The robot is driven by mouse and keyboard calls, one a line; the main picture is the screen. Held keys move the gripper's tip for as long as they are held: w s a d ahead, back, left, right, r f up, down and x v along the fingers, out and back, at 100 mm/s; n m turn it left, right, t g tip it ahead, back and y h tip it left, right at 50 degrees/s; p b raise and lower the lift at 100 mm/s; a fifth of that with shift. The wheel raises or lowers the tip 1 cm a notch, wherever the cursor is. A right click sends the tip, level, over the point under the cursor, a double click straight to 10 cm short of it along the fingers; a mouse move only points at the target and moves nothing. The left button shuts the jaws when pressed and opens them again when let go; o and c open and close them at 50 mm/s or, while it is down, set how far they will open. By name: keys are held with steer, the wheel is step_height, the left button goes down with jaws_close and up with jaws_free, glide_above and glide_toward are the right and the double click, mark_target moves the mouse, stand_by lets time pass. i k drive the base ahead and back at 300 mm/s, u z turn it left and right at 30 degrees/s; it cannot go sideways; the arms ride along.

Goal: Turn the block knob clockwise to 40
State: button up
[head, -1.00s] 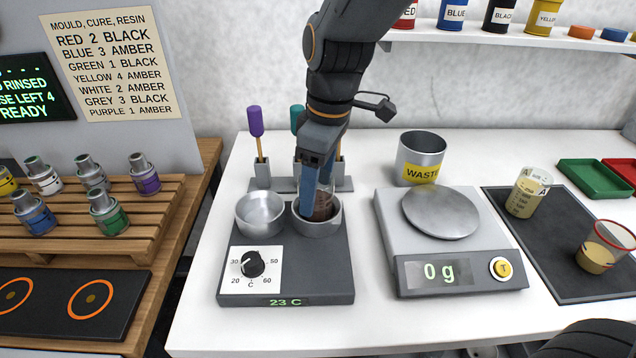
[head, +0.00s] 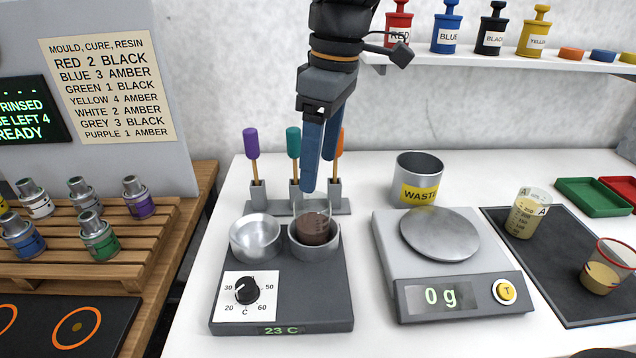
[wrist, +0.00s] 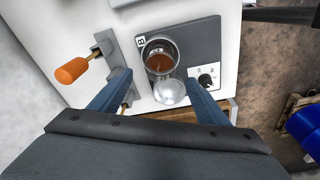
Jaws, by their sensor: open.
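The block knob (head: 247,290) is a black dial on a white scale plate at the front left of the dark grey heating block (head: 300,290). Its white mark points to the upper left, near 30. The block's display reads 23 C. The knob also shows in the wrist view (wrist: 206,80). A clear cup of brown liquid (head: 314,226) sits in the block's right well; the left well (head: 256,236) looks empty. My gripper (head: 318,185) is open and empty, pointing down above the cup, up and behind the knob, and does not touch it.
A rack with purple, teal and orange-handled tools (head: 340,205) stands behind the block. A scale (head: 460,295) reading 0 g is to the right, with a WASTE can (head: 419,165) behind it. Free white table lies in front of the block.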

mark_target(248, 292)
steer(key=k, duration=1)
